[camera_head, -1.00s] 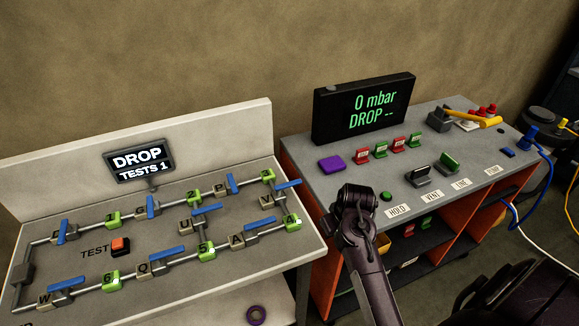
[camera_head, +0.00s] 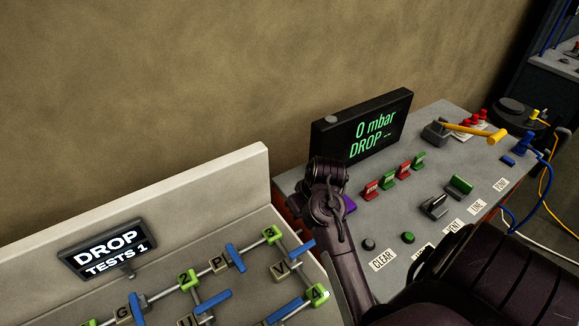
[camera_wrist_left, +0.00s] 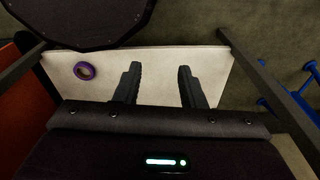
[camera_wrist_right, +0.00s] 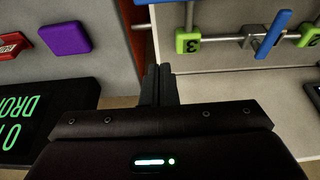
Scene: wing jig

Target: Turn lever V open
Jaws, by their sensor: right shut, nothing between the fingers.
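Lever V is a blue handle (camera_head: 301,250) on a grey block marked V (camera_head: 281,269), on the pipe between the green 3 block (camera_head: 272,235) and the green 4 block (camera_head: 317,293). The handle lies crosswise to that pipe. My right gripper (camera_wrist_right: 158,78) is shut and empty, over the gap between the board and the console. The right wrist view shows the green 3 block (camera_wrist_right: 187,42) and a blue lever beside it, but V is not seen there. My left gripper (camera_wrist_left: 159,82) is open and empty, above a pale shelf with a purple ring (camera_wrist_left: 84,71).
The board's display (camera_head: 107,248) reads DROP TESTS 1. The console's black screen (camera_head: 362,137) reads 0 mbar, DROP --. Lever P (camera_head: 236,257) stands close to V. Switches, a yellow-handled lever (camera_head: 472,132) and cables crowd the console. A purple block (camera_wrist_right: 65,38) sits near its edge.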

